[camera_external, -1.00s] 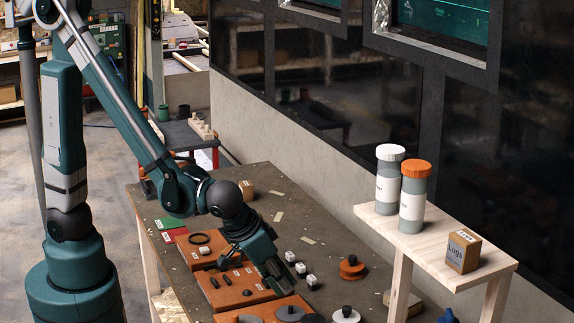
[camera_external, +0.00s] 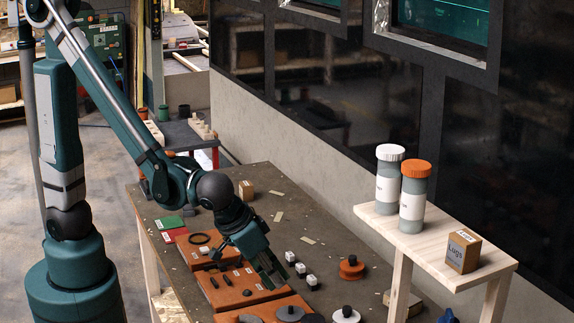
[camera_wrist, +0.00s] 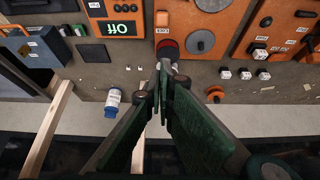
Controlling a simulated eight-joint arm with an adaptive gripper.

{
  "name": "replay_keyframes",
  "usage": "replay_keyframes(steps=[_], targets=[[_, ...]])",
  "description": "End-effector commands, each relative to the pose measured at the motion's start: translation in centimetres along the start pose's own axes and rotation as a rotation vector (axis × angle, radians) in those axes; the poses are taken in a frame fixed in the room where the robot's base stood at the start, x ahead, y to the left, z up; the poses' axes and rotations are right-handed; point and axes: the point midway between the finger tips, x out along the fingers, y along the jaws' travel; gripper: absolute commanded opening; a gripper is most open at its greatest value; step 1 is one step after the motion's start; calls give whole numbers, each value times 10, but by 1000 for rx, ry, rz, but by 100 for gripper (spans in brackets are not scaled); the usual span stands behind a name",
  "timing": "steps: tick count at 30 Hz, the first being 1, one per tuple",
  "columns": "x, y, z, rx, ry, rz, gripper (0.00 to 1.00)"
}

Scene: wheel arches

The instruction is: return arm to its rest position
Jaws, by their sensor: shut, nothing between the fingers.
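My gripper (camera_external: 270,268) is over the workbench (camera_external: 300,215), above and just right of the orange panels, and it points down and to the right. In the wrist view my gripper (camera_wrist: 163,66) shows its two green fingers brought together at the tips, with nothing between them. My arm reaches down from the upper left in the external view. How high the fingertips are above the bench is hard to tell.
Orange panels (camera_external: 240,290) carry small dark parts. White-labelled cubes (camera_external: 301,269) and an orange knob piece (camera_external: 351,268) lie to the right. A raised wooden shelf (camera_external: 440,245) holds a white-capped jar (camera_external: 388,180), an orange-capped jar (camera_external: 414,198) and a wooden box (camera_external: 463,252).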

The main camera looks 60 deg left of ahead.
Motion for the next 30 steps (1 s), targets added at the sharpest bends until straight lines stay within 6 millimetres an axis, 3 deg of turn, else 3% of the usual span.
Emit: replay_keyframes(steps=[8,14,30], targets=[[0,-2,-1,0,-1,0,0],[-4,-20,-8,-1,-3,1,0],[-30,-129,-36,2,-7,18,0]])
